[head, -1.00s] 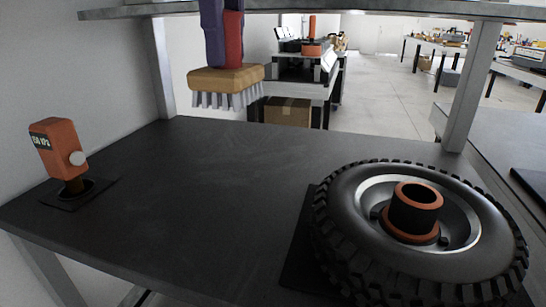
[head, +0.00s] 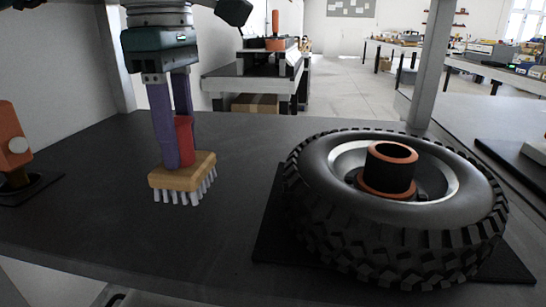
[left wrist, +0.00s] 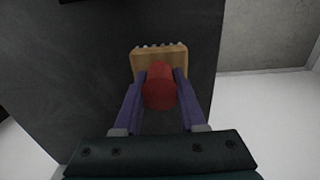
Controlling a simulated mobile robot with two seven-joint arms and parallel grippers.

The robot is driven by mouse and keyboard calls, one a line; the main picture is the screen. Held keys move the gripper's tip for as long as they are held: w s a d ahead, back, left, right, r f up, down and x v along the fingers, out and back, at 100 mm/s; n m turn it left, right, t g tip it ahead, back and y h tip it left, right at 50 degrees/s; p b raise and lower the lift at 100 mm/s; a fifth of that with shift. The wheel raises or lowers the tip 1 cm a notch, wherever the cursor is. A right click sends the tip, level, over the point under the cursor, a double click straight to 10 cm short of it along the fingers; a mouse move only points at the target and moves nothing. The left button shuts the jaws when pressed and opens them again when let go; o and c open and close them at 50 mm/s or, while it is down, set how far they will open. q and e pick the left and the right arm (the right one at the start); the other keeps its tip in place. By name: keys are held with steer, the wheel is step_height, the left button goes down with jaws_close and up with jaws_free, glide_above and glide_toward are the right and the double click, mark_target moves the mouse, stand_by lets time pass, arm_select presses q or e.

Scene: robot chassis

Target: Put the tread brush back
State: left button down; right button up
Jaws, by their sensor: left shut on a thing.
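The tread brush (head: 182,177) has a tan block, pale bristles pointing down and a red handle (head: 184,138). My left gripper (head: 178,150), with purple fingers, is shut on the red handle from above. The brush is upright, its bristles close to the dark shelf top (head: 120,235); I cannot tell whether they touch it. In the left wrist view the fingers (left wrist: 160,92) stand either side of the red handle, with the tan block (left wrist: 160,55) beyond. My right gripper is not in view.
A big black tyre on a rim (head: 400,215), with an orange-and-black hub piece (head: 390,170), lies on a dark mat to the right of the brush. An orange device (head: 12,140) stands at the left edge. A metal post (head: 430,65) rises behind the tyre. The shelf around the brush is clear.

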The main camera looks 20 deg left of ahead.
mark_target(183, 163)
arm_select(q)
step_height(183, 163, down, 4)
steer(key=shift+r+b, duration=0.25)
steer(key=shift+b, duration=0.05)
steer(key=shift+f, duration=0.2)
steer(key=shift+c, duration=2.4)
jaws_free()
steer(key=shift+r, duration=0.1)
